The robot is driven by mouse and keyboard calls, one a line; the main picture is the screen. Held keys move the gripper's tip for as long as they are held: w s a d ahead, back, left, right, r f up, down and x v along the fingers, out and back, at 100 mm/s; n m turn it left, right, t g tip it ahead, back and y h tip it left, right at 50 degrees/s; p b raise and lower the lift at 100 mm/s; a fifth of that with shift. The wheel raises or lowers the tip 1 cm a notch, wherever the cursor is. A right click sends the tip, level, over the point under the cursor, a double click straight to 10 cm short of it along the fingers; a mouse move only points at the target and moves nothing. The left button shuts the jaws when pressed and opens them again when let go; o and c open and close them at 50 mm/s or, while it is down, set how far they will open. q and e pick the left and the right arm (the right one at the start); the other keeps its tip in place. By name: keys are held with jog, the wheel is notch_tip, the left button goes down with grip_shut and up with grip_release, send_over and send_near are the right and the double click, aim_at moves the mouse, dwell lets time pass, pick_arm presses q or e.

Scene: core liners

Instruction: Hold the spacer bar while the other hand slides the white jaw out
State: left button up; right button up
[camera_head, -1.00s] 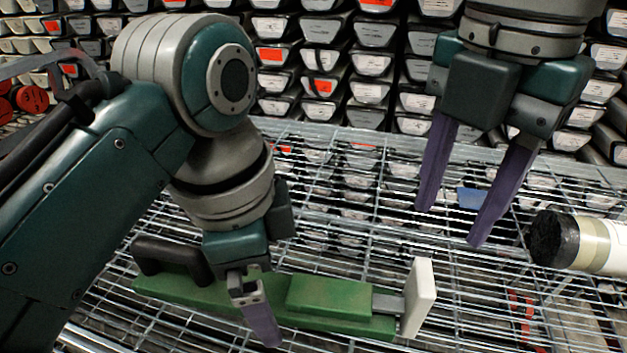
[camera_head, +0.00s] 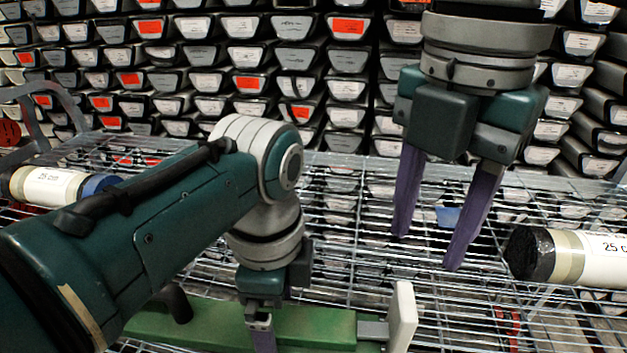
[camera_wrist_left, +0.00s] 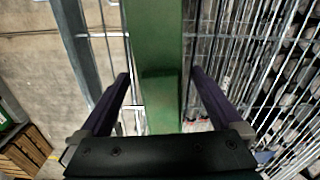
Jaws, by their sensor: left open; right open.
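The green spacer bar (camera_head: 315,322) lies across the wire rack at the bottom of the head view, its lower side cut off by the frame. A black handle (camera_head: 176,303) shows at its left. The white jaw (camera_head: 402,316) stands at its right end, joined by a short grey metal bar (camera_head: 372,329). My left gripper (camera_head: 263,340) is over the bar. In the left wrist view its open fingers (camera_wrist_left: 160,76) straddle the green bar, with gaps on both sides. My right gripper (camera_head: 426,251) is open and empty, up and right of the white jaw.
A white core tube (camera_head: 588,256) with a black end lies at the right of the rack. Another labelled tube (camera_head: 50,186) with a blue end lies at the left. Rows of labelled core trays (camera_head: 245,55) fill the back. The rack's middle (camera_head: 345,255) looks clear.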

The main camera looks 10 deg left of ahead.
pick_arm(q)
jog(key=shift+f, duration=0.45)
grip_shut()
dwell(0.6)
dwell(0.4)
pick_arm(e)
jog(key=shift+c, duration=0.3)
dwell(0.4)
